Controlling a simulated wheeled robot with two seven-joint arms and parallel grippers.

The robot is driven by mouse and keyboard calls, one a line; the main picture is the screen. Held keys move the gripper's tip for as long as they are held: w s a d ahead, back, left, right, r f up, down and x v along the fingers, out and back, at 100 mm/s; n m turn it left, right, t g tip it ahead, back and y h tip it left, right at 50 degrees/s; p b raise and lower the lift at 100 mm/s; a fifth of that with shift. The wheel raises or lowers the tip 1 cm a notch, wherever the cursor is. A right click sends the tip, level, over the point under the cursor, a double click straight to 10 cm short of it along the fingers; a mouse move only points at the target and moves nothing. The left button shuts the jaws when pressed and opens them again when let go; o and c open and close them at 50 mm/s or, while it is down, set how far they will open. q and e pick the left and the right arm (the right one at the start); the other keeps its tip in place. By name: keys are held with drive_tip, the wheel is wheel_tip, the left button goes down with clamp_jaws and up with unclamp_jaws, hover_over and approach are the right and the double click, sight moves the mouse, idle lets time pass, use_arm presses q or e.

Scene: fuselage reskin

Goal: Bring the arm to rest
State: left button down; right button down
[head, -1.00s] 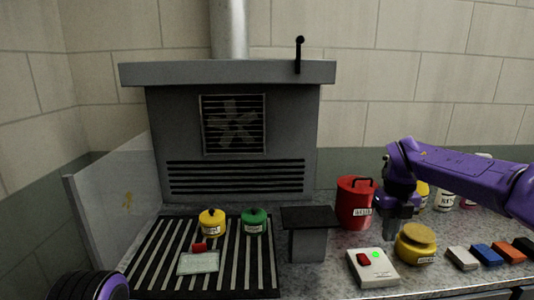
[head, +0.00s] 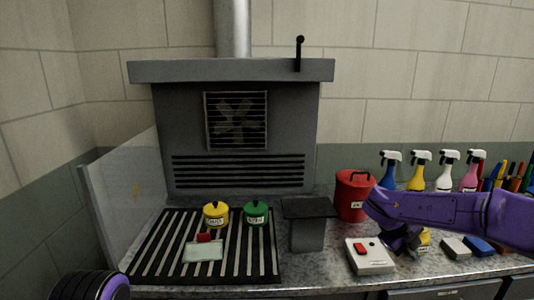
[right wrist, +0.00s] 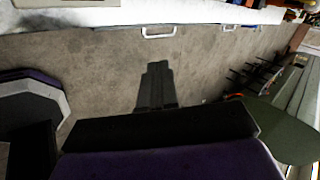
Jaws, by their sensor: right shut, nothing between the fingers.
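My right arm comes in from the right in the head view, its purple forearm level over the bench. My right gripper (head: 408,246) is folded below it, partly hidden, between the switch box and the yellow pot. In the right wrist view its dark fingers (right wrist: 156,85) are together with nothing between them, above a grey-brown floor. My left gripper is out of view; only a dark round part of my body shows at the lower left.
A switch box (head: 370,256) with a red switch stands beside the gripper. A red pot (head: 352,196) and spray bottles (head: 420,172) stand behind the arm. Yellow (head: 215,214) and green (head: 257,213) pots stand on the slatted grate (head: 150,262). A yellow pot (head: 425,238) is mostly hidden.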

drive_tip(key=s+a+f+n+t+b, duration=0.1)
drive_tip(key=s+a+f+n+t, duration=0.1)
drive_tip(key=s+f+n, duration=0.35)
drive_tip(key=s+a+f+n+t, duration=0.1)
drive_tip(key=s+f+n+t, duration=0.15)
drive_tip(key=f+n, duration=0.65)
drive_tip(key=s+a+f+n+t+b, duration=0.15)
drive_tip(key=s+f+n, duration=0.25)
drive_tip(key=f, duration=0.7)
drive_tip(key=s+a+f+n+g+y, duration=0.1)
drive_tip(key=s+f+n, duration=0.1)
drive_tip(key=s, duration=0.6)
drive_tip(key=s+f+n+g+y, duration=0.1)
drive_tip(key=s+f+n, duration=0.1)
drive_tip(key=s+f, duration=0.3)
drive_tip(key=s+a+f+n+g+y+b, duration=0.1)
drive_tip(key=s+f+n+g+y, duration=0.1)
drive_tip(key=s, duration=1.1)
wheel_tip(320, 180, down, 2)
drive_tip(key=shift+a+f+n, duration=0.1)
drive_tip(key=shift+a+n, duration=0.25)
drive_tip(key=shift+n, duration=0.2)
